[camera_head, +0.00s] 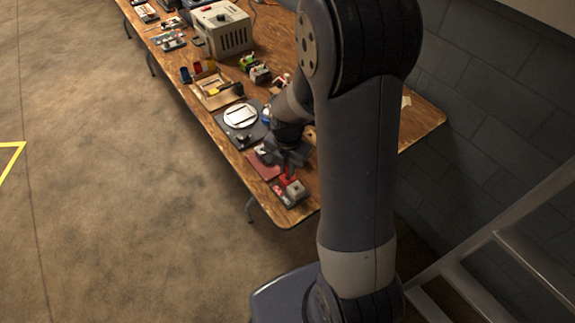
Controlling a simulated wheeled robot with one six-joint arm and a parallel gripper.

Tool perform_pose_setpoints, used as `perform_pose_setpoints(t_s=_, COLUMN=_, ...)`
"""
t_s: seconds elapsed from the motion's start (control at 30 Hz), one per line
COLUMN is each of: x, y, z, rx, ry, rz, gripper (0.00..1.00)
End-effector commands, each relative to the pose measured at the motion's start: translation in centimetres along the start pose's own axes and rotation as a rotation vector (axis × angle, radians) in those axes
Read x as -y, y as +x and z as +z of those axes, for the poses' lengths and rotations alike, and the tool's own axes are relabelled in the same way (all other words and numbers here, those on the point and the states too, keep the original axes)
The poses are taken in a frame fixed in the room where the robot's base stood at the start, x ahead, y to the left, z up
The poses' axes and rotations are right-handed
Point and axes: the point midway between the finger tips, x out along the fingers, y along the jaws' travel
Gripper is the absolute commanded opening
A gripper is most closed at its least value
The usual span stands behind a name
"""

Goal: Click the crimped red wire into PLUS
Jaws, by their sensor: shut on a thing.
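My gripper (287,166) points down over the near end of the wooden bench. It is shut on a small red piece (288,178) just below its fingers, which looks like the red wire. A small grey block with red parts (293,192) lies on a dark base directly under it. The red piece is at or just above this block; I cannot tell whether they touch. The PLUS marking and the wire's crimped end are too small to make out. My arm hides part of the bench to the right.
A dark red pad (263,167) lies left of the gripper. Behind it are a dark scale with a round white plate (240,115), a wooden tray (214,98) and a beige box (222,29). The wooden bench (428,117) ends close to the grey block; a block wall stands at right.

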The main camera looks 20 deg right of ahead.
Motion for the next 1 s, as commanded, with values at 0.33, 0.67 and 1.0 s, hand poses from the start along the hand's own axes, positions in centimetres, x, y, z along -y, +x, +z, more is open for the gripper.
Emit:
perform_pose_setpoints(t_s=0.33, x=0.0, y=1.0, z=0.0, rx=0.000, ry=0.000, rz=0.000, gripper=0.00)
perform_pose_setpoints(t_s=0.67, x=0.0, y=1.7, z=0.0, rx=0.000, ry=0.000, rz=0.000, gripper=0.00)
perform_pose_setpoints(t_s=1.0, x=0.0, y=1.6, z=0.0, rx=0.000, ry=0.000, rz=0.000, gripper=0.00)
